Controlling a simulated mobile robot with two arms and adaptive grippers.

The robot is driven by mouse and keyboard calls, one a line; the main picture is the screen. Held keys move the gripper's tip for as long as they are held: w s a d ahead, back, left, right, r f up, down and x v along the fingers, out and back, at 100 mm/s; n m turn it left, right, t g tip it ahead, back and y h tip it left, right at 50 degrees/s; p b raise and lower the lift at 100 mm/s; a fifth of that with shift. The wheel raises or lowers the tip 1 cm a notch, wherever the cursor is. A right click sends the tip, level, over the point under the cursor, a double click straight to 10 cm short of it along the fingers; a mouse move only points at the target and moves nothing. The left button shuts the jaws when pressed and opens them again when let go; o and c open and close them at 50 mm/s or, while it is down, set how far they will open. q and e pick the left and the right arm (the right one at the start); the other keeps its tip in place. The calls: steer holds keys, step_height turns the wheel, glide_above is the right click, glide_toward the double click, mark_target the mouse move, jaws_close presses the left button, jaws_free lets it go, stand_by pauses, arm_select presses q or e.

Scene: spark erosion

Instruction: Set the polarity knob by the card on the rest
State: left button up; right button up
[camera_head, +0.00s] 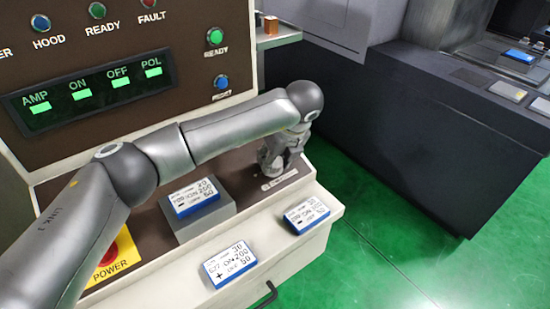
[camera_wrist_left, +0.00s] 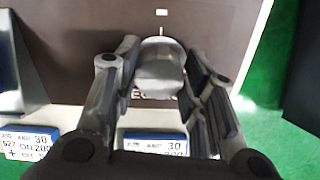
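The polarity knob (camera_wrist_left: 160,65) is grey and shows between the finger ends of my left gripper (camera_wrist_left: 162,80) in the left wrist view. I cannot tell whether the fingers press on it. In the head view my left gripper (camera_head: 280,158) is low at the right end of the panel and hides most of the knob. The card (camera_head: 196,197) on the grey block-shaped rest (camera_head: 205,222) is white with blue edges. It seems to read 20, ON 200, 50, with a minus mark at lower left. My right gripper is not in view.
Two similar cards lie on the front ledge: one with a plus (camera_head: 229,265), one farther right (camera_head: 306,215). A display (camera_head: 90,92) has green lights under AMP, ON, OFF and POL. A yellow POWER plate (camera_head: 112,257) is at lower left. Green floor is clear at right.

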arm_select(q)
steer(key=shift+c, duration=1.3)
steer(key=shift+f+m+b, duration=0.15)
steer(key=shift+m+b, duration=0.35)
steer(key=shift+b, duration=0.3)
steer(key=m+b, duration=0.4)
steer(key=b, duration=0.1)
steer(key=shift+m, duration=0.4)
steer(key=shift+m+b, duration=0.85)
steer(key=shift+m, duration=0.05)
steer(key=shift+m+b, duration=0.45)
steer(key=shift+m, duration=0.45)
steer(key=m+b, duration=0.1)
steer(key=m, duration=0.1)
steer(key=shift+d+m+h, duration=0.1)
steer(key=shift+m+h, duration=0.2)
steer(key=shift+m, duration=0.1)
steer(key=m, duration=0.3)
steer(key=shift+m, duration=1.6)
